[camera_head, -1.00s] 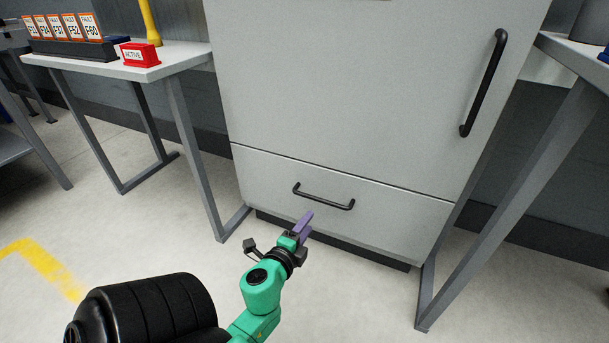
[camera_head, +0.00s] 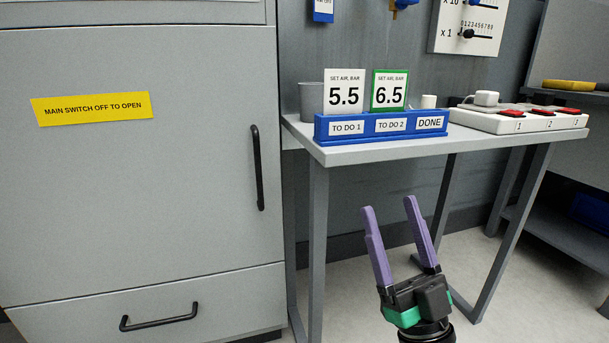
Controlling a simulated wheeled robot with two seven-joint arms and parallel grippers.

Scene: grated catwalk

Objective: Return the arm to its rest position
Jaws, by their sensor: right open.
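My right gripper (camera_head: 398,218) shows at the lower middle right, with two purple fingers spread apart and nothing between them. It points upward in front of the table (camera_head: 400,150), below the tabletop in the picture, and appears clear of the table legs. Only the gripper and a bit of its green and black wrist show; the rest of that arm is out of view. My left gripper is not in view.
A grey cabinet (camera_head: 140,190) with a door handle (camera_head: 258,168) and drawer handle (camera_head: 158,317) stands left. On the table are a blue card holder (camera_head: 350,139), a grey cup (camera_head: 312,101) and a switched power strip (camera_head: 515,121). Floor shows beneath the table.

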